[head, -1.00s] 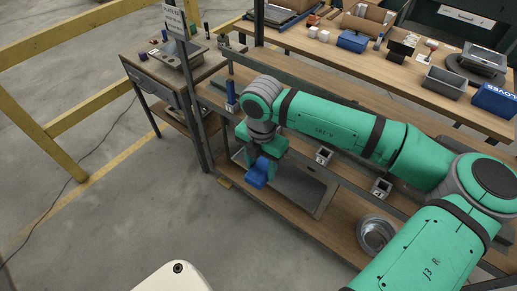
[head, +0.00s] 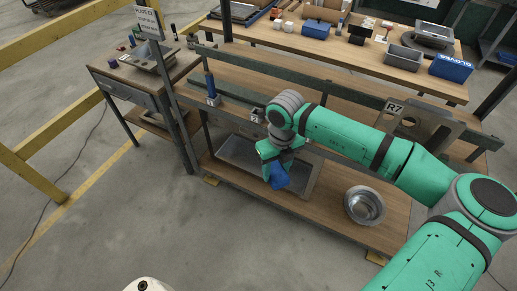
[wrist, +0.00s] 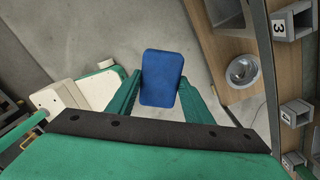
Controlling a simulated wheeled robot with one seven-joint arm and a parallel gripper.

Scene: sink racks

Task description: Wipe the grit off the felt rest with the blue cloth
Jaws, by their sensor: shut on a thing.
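My gripper (head: 276,160) is shut on the blue cloth (head: 279,177), which hangs below the jaws in front of the lower shelf. In the wrist view the cloth (wrist: 161,78) is a blue rounded pad between the two green fingers, with floor behind it. It appears held in the air, clear of any surface. I cannot pick out the felt rest or its grit for certain. A grey plate marked R7 (head: 425,122) with cut-outs stands at the right of the rack, partly behind my arm.
A grey tray (head: 237,152) and a steel bowl (head: 364,205) are on the wooden lower shelf (head: 330,213). Small numbered square holders line the rack rail, one holding a blue-handled item (head: 210,88). A rack post (head: 178,105) stands left.

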